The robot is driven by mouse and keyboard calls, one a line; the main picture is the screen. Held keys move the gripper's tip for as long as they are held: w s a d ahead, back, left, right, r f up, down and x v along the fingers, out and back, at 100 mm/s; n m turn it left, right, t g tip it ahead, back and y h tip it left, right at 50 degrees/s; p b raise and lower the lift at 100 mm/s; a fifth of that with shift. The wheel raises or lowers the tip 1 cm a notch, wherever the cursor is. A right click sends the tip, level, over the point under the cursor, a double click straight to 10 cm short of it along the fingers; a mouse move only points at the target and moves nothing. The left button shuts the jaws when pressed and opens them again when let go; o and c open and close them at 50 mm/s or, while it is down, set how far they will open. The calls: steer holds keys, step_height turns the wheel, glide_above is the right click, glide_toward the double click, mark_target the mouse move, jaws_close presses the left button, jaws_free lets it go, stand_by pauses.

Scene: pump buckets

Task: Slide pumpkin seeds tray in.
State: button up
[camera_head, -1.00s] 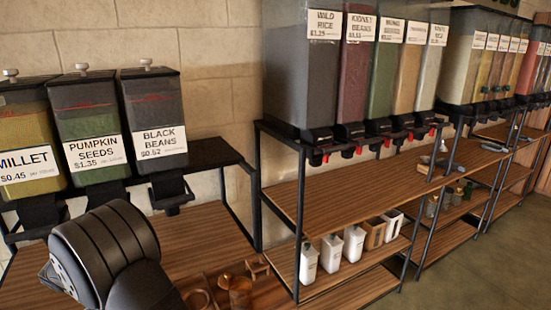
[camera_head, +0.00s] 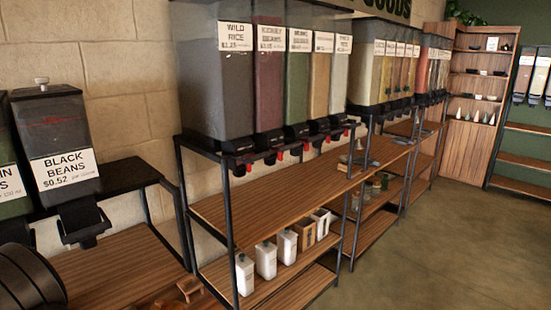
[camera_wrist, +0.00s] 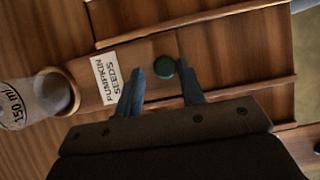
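The wooden pumpkin seeds tray (camera_wrist: 140,54) shows in the wrist view, with a white "PUMPKIN SEEDS" label (camera_wrist: 111,80) and a round dark green knob (camera_wrist: 164,67). My gripper (camera_wrist: 159,72) is open, its two fingers apart. In the picture, the knob lies between the fingertips, nearer the right one; I cannot tell the gap in depth or whether they touch. In the head view, the pumpkin seeds bin (camera_head: 10,185) is cut off at the left edge; the tray cannot be made out there.
A clear measuring cup (camera_wrist: 22,103) marked 150 ml sits at the wrist view's left, beside a round wooden opening. Raised wooden strips (camera_wrist: 200,25) run alongside the tray. The black beans bin (camera_head: 60,140) and a long shelf (camera_head: 290,195) stand ahead; the floor at right is clear.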

steer(key=shift+s+d, duration=0.15)
step_height(320, 180, up, 7)
stand_by(0.8)
step_height(320, 180, down, 7)
steer(key=shift+w, duration=0.2)
steer(key=shift+a, duration=0.2)
steer(key=shift+s+d+r, duration=0.1)
stand_by(0.5)
